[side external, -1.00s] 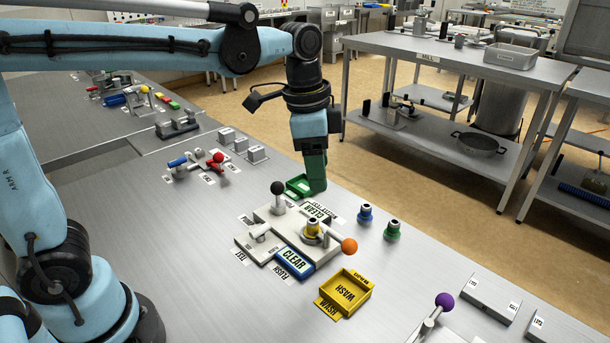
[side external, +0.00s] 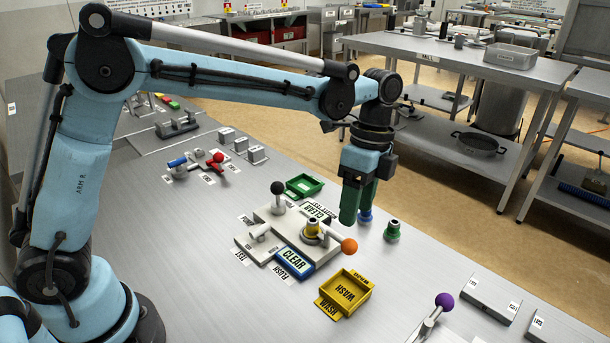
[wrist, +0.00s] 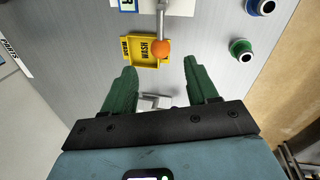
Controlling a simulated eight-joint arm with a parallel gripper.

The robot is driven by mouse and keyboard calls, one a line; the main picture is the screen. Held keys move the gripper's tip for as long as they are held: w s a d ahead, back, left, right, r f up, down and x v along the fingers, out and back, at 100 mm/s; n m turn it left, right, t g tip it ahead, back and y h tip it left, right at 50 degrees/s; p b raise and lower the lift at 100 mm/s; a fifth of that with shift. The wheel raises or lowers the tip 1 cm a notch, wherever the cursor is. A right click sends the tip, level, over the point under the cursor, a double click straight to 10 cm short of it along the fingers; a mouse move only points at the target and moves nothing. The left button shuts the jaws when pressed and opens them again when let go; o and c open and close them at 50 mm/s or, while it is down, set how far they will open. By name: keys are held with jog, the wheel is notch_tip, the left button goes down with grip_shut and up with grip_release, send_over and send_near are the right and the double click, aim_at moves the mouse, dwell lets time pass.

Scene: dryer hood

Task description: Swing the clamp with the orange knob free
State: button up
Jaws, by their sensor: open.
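The orange knob (side external: 349,245) is on the end of a metal clamp lever (side external: 334,238) that reaches right from the yellow-topped fitting (side external: 312,229) on the grey fixture plate (side external: 326,256). In the wrist view the orange knob (wrist: 160,48) shows beyond the fingertips, in front of the yellow tray. My gripper (side external: 357,205) points down above the bench, behind and above the knob, touching nothing that I can see. Its two green fingers (wrist: 165,82) are spread apart with nothing between them.
A yellow WASH tray (side external: 364,292) stands just in front of the knob. A blue CLEAR block (side external: 294,262) and a black-knobbed lever (side external: 277,190) are on the fixture. A green tray (side external: 305,185) stands behind. A green-collared fitting (side external: 392,230) stands right; a blue one is partly hidden by my gripper.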

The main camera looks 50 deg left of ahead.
jog(key=f, duration=0.3)
jog(key=s+f, duration=0.1)
jog(key=f, duration=0.3)
jog(key=shift+s+d+f, duration=0.1)
jog(key=shift+s+f, duration=0.1)
grip_shut()
